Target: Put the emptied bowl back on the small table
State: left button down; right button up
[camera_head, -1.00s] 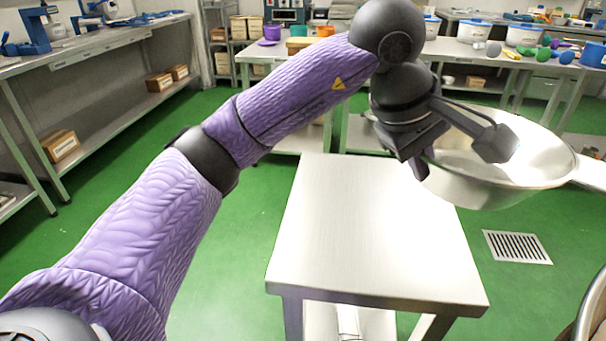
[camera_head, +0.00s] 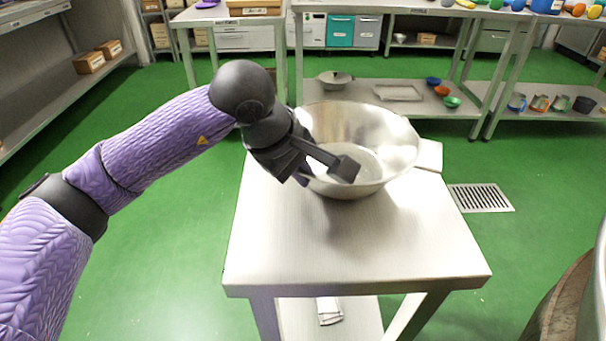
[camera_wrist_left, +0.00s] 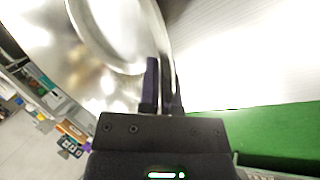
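The bowl (camera_head: 385,125) is wide, shiny metal and looks empty inside. It is over the back part of the small table (camera_head: 340,255), roughly upright, with a dark shadow on the tabletop in front of it. I cannot tell whether its base touches the top. My left gripper (camera_head: 325,172) is at the bowl's near left rim. In the left wrist view its fingers (camera_wrist_left: 162,90) are closed on either side of the rim of the bowl (camera_wrist_left: 85,50). My right gripper is not in view.
The front of the small table is bare. A folded cloth-like item (camera_head: 329,310) lies on its lower shelf. A floor drain (camera_head: 480,198) is to the right. A large rounded metal and brown object (camera_head: 565,310) stands at the lower right. Benches with shelves (camera_head: 400,100) line the back.

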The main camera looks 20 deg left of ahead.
pick_arm(q)
jog(key=shift+f, duration=0.1)
jog(key=c, duration=0.8)
grip_release()
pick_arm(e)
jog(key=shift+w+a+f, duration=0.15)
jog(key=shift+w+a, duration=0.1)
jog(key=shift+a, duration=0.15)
pick_arm(q)
jog(key=shift+r, duration=0.4)
jog(key=p+v, duration=0.5)
jog(key=v, duration=0.6)
jog(key=shift+s+a+r, duration=0.1)
jog(key=shift+s+r, duration=0.1)
jog(key=shift+s, duration=0.05)
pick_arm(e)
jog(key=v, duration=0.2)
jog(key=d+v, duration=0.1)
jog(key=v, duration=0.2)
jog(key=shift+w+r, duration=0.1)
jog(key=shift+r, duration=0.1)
